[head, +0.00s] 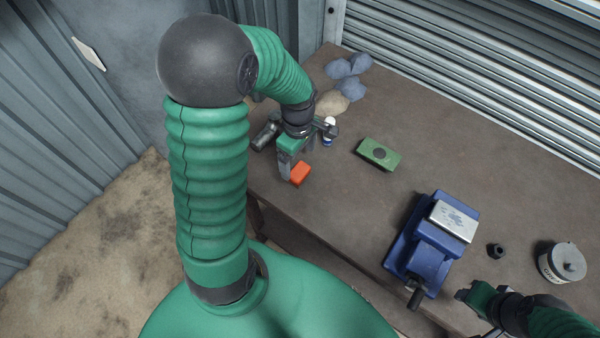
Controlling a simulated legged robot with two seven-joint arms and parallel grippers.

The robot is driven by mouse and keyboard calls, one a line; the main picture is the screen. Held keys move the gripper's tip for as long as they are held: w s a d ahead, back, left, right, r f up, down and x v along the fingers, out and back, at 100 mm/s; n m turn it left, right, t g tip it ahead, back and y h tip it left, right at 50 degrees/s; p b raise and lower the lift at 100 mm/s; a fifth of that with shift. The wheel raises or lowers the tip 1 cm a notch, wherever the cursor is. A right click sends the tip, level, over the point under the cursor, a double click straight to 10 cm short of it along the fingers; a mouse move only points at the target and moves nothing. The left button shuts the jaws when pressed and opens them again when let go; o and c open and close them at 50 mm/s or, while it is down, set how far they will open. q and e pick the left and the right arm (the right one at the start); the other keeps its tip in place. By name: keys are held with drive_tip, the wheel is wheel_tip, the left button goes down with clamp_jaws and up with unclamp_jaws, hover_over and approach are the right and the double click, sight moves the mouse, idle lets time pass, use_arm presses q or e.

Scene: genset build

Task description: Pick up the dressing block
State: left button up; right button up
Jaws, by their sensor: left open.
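A small orange block (301,174) lies on the brown workbench (340,205) near its left edge. It may be the dressing block, but I see no label on it. My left gripper (297,160) is open just above and beside the orange block, with one finger on its left side. Whether a finger touches it I cannot tell. My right gripper (475,299) is at the lower right, by the front of the bench; its jaw state is unclear.
A green box (379,154) with a dark round mark lies right of the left gripper. A blue vise (420,250) carries a silver plate (453,221). A dark nut (495,251), a grey canister (562,263), a white-blue bottle (328,132) and crumpled rags (349,67) also stand on the bench.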

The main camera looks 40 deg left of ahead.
sight(299, 170)
use_arm(q)
drive_tip(key=shift+w+a+f, duration=0.1)
drive_tip(key=shift+a+f, duration=0.05)
drive_tip(key=shift+f, duration=0.5)
drive_tip(key=shift+a+f, duration=0.1)
drive_tip(key=shift+f, duration=0.5)
drive_tip(key=f, duration=0.5)
drive_tip(key=shift+w+d, duration=0.1)
drive_tip(key=shift+d, duration=0.15)
drive_tip(key=c, duration=1.5)
drive_tip(key=shift+r+p, duration=0.1)
drive_tip(key=shift+p, duration=0.2)
